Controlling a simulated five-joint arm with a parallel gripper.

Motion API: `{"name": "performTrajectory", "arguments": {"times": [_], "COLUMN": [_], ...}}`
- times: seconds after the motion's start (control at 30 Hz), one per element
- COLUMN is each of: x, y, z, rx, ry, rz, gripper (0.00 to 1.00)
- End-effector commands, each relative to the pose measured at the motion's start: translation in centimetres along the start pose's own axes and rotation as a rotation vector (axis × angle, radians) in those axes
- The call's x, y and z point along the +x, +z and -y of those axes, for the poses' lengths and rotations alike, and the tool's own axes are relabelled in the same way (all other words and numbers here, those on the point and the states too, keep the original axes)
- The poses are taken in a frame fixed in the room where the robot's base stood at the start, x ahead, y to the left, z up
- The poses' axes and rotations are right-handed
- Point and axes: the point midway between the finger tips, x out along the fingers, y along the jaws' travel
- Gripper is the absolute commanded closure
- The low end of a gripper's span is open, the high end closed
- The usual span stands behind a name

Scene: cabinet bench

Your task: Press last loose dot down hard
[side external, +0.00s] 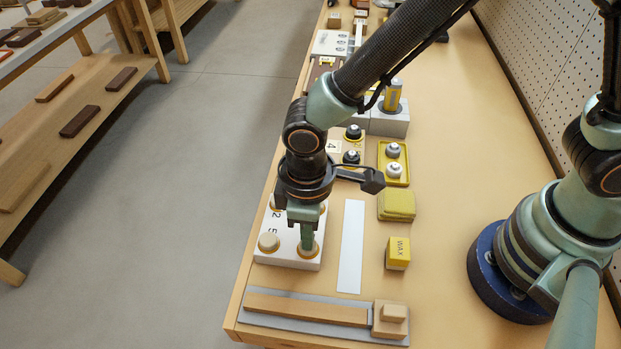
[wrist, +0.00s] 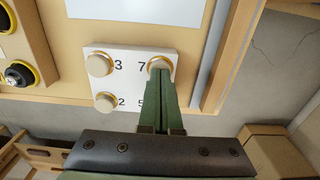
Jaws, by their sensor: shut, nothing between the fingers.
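A white block (side external: 288,261) with pale round dots in yellow-gold rings sits near the bench's left edge. In the wrist view the white block (wrist: 130,62) shows the numbers 3, 7, 2 and part of a 5. The dots by 3 (wrist: 99,65) and 2 (wrist: 105,102) are clear of my gripper. My gripper (side external: 307,246) is shut and empty, pointing down at the dot by 7 (wrist: 153,64). Its tips are at or just over this dot; contact is unclear. The dot by 5 (side external: 268,242) is free in the side view but hidden by my fingers in the wrist view. Which dot is loose is unclear.
A white strip (side external: 351,246) lies right of the block. A yellow wax block (side external: 398,253), yellow cloths (side external: 396,205) and a yellow tray (side external: 405,180) stand beyond. A grey board with a wooden bar (side external: 305,308) lies in front.

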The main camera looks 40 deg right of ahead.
Motion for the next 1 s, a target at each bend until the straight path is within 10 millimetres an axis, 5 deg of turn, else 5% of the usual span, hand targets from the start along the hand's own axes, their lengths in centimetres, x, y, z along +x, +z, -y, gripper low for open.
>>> {"name": "performTrajectory", "arguments": {"times": [0.37, 1.0], "x": [-0.1, -4.8], "y": [0.2, -0.1], "z": [0.0, 0.0], "rx": [0.0, 0.0], "ry": [0.0, 0.0], "rz": [0.006, -0.002], "gripper": [1.0, 1.0]}}
